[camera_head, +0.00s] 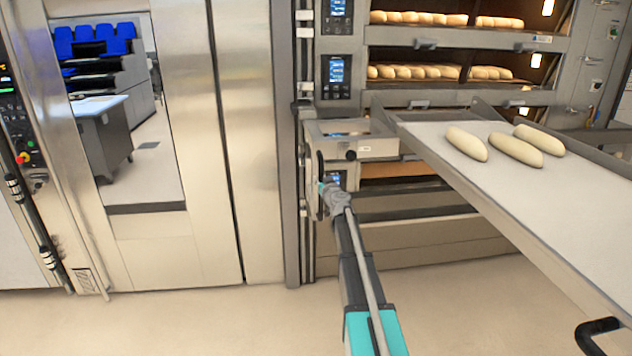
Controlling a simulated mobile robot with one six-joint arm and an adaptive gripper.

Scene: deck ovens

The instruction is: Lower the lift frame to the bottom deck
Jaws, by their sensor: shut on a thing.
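The lift frame (352,148) stands at the left front of the deck oven, a pale metal box with a dark upright handle (320,168) on its left side. It bears a white loading belt (520,195) that slopes toward the lower right of the picture. My gripper (325,190) is at the dark handle and shut on it; the fingertips are small and partly hidden. The lift frame is below the two lit upper decks. The bottom deck (410,200) shows beneath and behind the frame, partly covered by it and the belt.
Three pale loaves (515,149) lie on the belt. Baked loaves sit in the upper decks (420,72). Control panels (337,75) line the oven's left post. A steel cabinet with a window (120,110) stands at left. The floor (220,320) in front is clear.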

